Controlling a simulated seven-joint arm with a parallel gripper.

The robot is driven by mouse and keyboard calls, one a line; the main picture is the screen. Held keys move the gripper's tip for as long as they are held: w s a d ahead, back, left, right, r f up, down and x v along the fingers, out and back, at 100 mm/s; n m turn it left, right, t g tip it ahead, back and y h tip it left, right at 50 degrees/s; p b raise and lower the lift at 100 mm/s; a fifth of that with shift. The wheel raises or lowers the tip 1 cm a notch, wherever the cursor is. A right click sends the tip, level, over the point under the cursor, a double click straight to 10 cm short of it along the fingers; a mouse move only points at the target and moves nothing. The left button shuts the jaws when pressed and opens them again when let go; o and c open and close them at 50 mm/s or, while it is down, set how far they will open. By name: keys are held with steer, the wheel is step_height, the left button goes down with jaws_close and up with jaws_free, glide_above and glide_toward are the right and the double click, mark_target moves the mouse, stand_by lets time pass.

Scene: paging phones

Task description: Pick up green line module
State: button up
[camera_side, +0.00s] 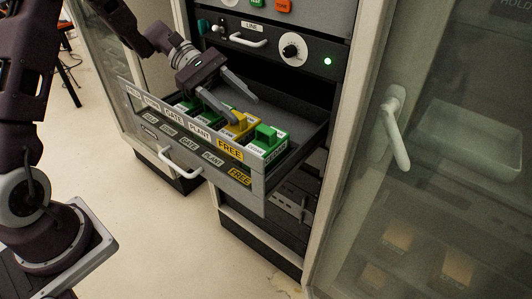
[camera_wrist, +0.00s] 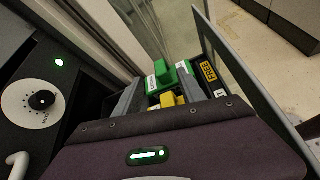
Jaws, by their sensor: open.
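An open grey drawer (camera_side: 190,165) holds a row of modules. A green module (camera_side: 268,140) with a raised grip sits at the right end; it also shows in the wrist view (camera_wrist: 164,76), just beyond my fingertips. A yellow module (camera_side: 238,126) sits left of it and also shows in the wrist view (camera_wrist: 170,101), between my fingers. More green modules (camera_side: 188,104) sit further left, partly hidden by my gripper and the drawer front. My gripper (camera_side: 248,109) is open and empty above the yellow module, its fingers pointing down and to the right.
The drawer front carries labels, including yellow FREE labels (camera_side: 230,152), and a white handle (camera_side: 180,167). Above the drawer is a panel with a dial (camera_side: 293,47) and a lit green lamp (camera_side: 327,62). A glass door with a white handle (camera_side: 394,125) stands at right.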

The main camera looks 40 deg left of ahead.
mark_target(262, 127)
steer(key=x, duration=0.6)
steer(key=shift+f, duration=0.1)
jaws_close()
stand_by(1.1)
